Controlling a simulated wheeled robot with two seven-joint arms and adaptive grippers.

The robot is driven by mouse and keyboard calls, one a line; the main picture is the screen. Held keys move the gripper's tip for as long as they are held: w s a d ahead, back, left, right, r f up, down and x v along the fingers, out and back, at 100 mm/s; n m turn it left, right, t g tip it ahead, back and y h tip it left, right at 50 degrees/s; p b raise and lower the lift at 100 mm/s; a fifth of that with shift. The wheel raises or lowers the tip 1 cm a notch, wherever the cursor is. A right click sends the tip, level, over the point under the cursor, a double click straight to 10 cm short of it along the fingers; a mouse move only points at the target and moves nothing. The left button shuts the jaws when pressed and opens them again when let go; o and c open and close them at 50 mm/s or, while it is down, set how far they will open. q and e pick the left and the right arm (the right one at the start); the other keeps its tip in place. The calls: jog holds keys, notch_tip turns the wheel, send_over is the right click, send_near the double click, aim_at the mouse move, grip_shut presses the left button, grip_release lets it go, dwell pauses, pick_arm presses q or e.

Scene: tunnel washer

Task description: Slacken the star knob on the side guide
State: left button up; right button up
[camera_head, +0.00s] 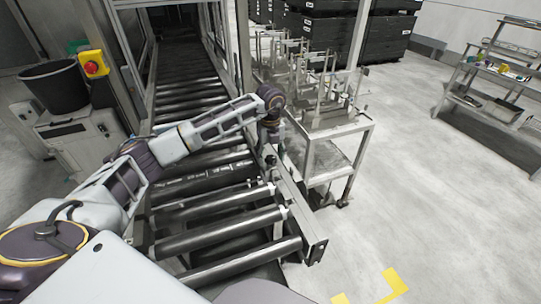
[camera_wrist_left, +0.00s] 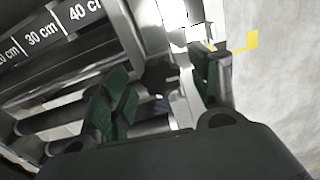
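My left gripper (camera_head: 271,146) hangs over the right-hand side rail of the roller conveyor, pointing down. In the left wrist view the gripper (camera_wrist_left: 165,92) has its two green-padded fingers spread apart, with nothing clearly held between them. A small dark knob-like part (camera_head: 271,160) shows just below the gripper at the side guide (camera_head: 293,200); its star shape is too small to make out. I cannot tell whether the fingers touch it. My right gripper is in neither view.
The conveyor's rollers (camera_head: 228,222) run away under my left arm. A metal cart (camera_head: 335,140) with upright rods stands close right of the rail. A scale strip (camera_wrist_left: 55,30) with centimetre marks lies beside the gripper.

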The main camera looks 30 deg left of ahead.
aim_at(270, 157)
pick_arm(q)
jog(key=shift+r, duration=0.15)
notch_tip(270, 157, up, 12)
jog(key=shift+f, duration=0.2)
dwell(0.8)
dwell(0.5)
